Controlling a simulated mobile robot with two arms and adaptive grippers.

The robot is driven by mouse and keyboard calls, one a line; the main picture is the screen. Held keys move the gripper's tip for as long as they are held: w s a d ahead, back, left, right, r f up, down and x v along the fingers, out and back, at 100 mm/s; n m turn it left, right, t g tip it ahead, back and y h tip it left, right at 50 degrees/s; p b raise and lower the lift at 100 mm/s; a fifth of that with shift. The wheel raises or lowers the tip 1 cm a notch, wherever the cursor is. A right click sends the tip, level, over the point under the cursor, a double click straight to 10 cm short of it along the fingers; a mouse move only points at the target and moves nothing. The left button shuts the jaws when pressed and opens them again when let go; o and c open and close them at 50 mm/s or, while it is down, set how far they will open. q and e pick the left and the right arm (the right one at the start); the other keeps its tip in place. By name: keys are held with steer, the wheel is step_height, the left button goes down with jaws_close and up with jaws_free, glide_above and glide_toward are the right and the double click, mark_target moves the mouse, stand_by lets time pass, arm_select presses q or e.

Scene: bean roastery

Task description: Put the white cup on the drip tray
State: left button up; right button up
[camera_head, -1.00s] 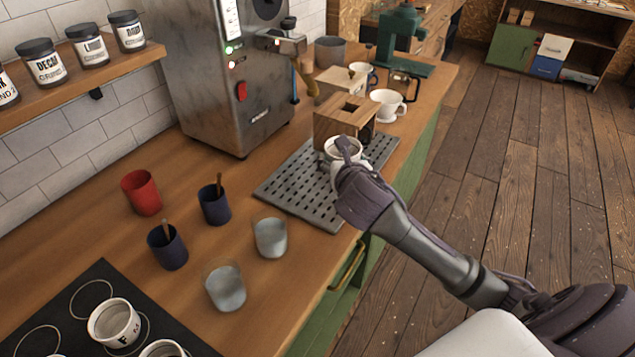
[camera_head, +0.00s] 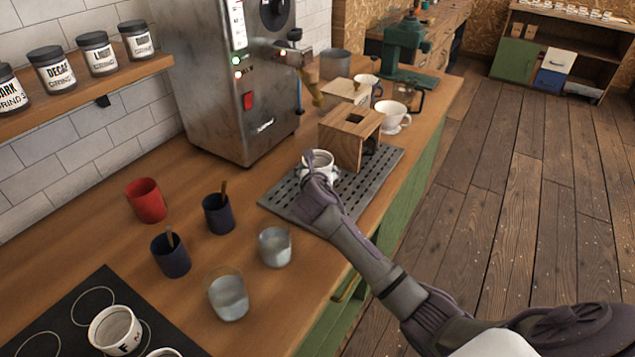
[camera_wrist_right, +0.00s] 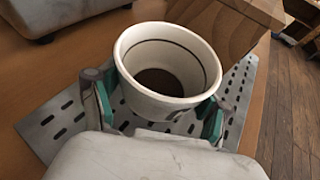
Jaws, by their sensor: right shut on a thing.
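The white cup (camera_head: 318,161) is held by my right gripper (camera_head: 314,180), whose fingers lie on both sides of it. In the right wrist view the white cup (camera_wrist_right: 168,72) is upright, with a dark band inside its rim and a dark bottom, between the two fingers (camera_wrist_right: 155,110). The perforated grey drip tray (camera_head: 372,183) lies on the counter, and it also shows in the right wrist view (camera_wrist_right: 50,130). The cup is over the tray's left part. I cannot tell whether its base touches the tray. My left gripper is not in view.
A wooden box (camera_head: 350,140) stands on the tray's far part, close to the cup. The steel coffee machine (camera_head: 220,100) stands behind. A red cup (camera_head: 146,200), dark blue cups (camera_head: 171,256) and glasses (camera_head: 228,296) stand left and in front. The counter between the tray and cups is partly clear.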

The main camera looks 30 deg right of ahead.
step_height(320, 180, down, 3)
steer(key=shift+r, duration=0.15)
steer(key=shift+f, duration=0.5)
steer(key=o, duration=1.3)
steer(key=shift+s+f, duration=0.1)
steer(key=shift+f, duration=0.05)
steer(key=shift+s+a+r, duration=0.15)
steer(key=shift+s+r, duration=0.05)
steer(key=shift+r, duration=0.05)
steer(key=v, duration=1.1)
steer(key=shift+s+r, duration=0.1)
steer(key=shift+s, duration=0.1)
